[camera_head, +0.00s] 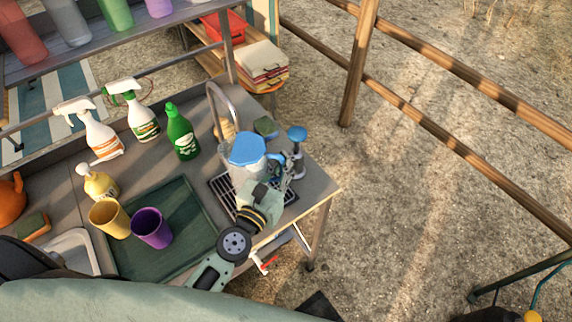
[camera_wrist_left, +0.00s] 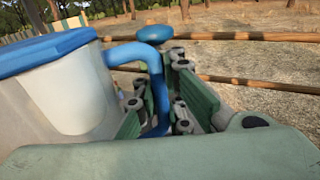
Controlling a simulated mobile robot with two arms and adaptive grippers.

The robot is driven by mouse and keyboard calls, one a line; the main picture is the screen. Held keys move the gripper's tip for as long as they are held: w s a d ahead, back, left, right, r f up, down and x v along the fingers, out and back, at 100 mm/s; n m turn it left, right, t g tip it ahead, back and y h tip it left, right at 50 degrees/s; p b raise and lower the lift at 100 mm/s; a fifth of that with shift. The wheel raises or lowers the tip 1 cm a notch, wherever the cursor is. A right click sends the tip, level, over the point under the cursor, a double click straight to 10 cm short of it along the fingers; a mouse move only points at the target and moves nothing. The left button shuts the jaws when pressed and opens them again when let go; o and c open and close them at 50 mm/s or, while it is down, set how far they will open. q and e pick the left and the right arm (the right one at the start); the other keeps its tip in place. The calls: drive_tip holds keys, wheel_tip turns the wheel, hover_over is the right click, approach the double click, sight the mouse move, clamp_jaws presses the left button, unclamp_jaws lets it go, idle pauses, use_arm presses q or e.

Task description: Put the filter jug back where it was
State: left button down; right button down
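The filter jug (camera_head: 246,172) is a clear-greyish jug with a blue lid and a blue handle. It is upright at the tap end of the counter, over the dark drain grille (camera_head: 222,190); whether its base touches the grille is hidden. My left gripper (camera_head: 277,174) is at its handle, on the jug's right side. In the left wrist view the jug (camera_wrist_left: 75,95) fills the left, and the blue handle lies between the fingers of my left gripper (camera_wrist_left: 160,112), which look closed on it. My right gripper is not in view.
A curved metal tap (camera_head: 212,95) stands behind the jug. A blue-topped dispenser (camera_head: 297,140) stands close right. A green bottle (camera_head: 181,132), spray bottles and a yellow soap bottle line the back. A yellow cup (camera_head: 110,218) and purple cup (camera_head: 152,228) stand on the green mat (camera_head: 185,240).

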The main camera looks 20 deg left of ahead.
use_arm(q)
drive_tip(key=shift+r, duration=0.2)
drive_tip(key=c, duration=2.5)
unclamp_jaws()
drive_tip(key=shift+f, duration=0.2)
drive_tip(key=o, duration=0.7)
drive_tip(key=shift+c, duration=0.2)
drive_tip(key=s+a+b, duration=0.2)
drive_tip(key=s+b, duration=0.3)
drive_tip(key=s, duration=0.7)
drive_tip(key=shift+r, duration=0.2)
